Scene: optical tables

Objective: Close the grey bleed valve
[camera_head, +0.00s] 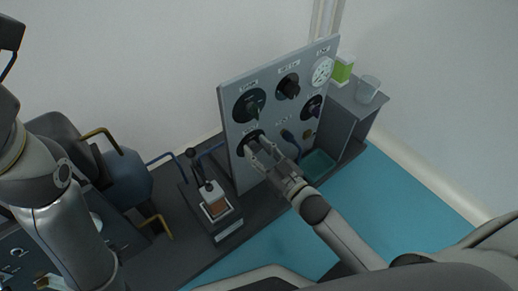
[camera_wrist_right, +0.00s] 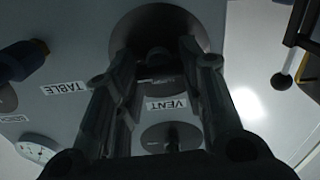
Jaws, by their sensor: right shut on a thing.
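An upright grey panel (camera_head: 237,82) carries several knobs and a gauge. My right gripper (camera_head: 256,151) is at the panel's lower left knob, shut on it. In the right wrist view, the fingers (camera_wrist_right: 160,75) stand on both sides of a grey knob (camera_wrist_right: 158,58) on a round dark dial (camera_wrist_right: 128,32). A "VENT" label (camera_wrist_right: 166,104) is beside this dial. I take this knob for the bleed valve; its pointer direction is hidden. Part of my left gripper (camera_head: 10,32) shows at the left edge, too cut off to read.
A small device with a black lever (camera_head: 217,209) stands left of my right arm. A glass (camera_head: 367,89) stands on the cabinet at right.

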